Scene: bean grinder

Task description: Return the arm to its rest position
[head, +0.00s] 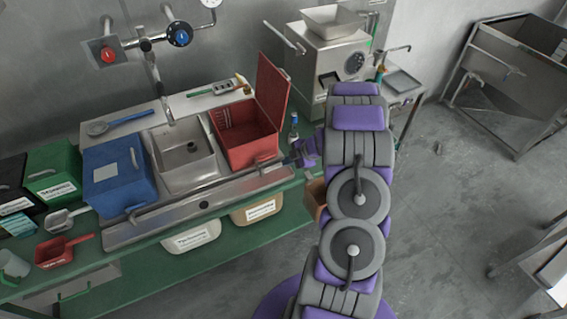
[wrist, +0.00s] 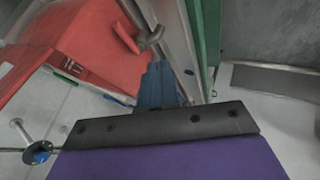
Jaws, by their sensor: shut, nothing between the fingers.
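My purple and grey arm stands large at the right of centre in the head view, bent over the bench's right end. My gripper (head: 300,153) is beside the right side of the open red bin (head: 250,155), just off its front corner. In the wrist view my gripper (wrist: 158,82) shows as blue-grey fingers, shut and empty. The red bin (wrist: 70,45) fills the upper left there. The fingertips look close to the bench's front fittings; I cannot tell whether they touch.
The grinder (head: 335,55) stands behind my arm. A blue bin (head: 117,178), a green bin (head: 52,172) and a sink (head: 184,160) line the green bench. Open floor (head: 450,220) lies to the right.

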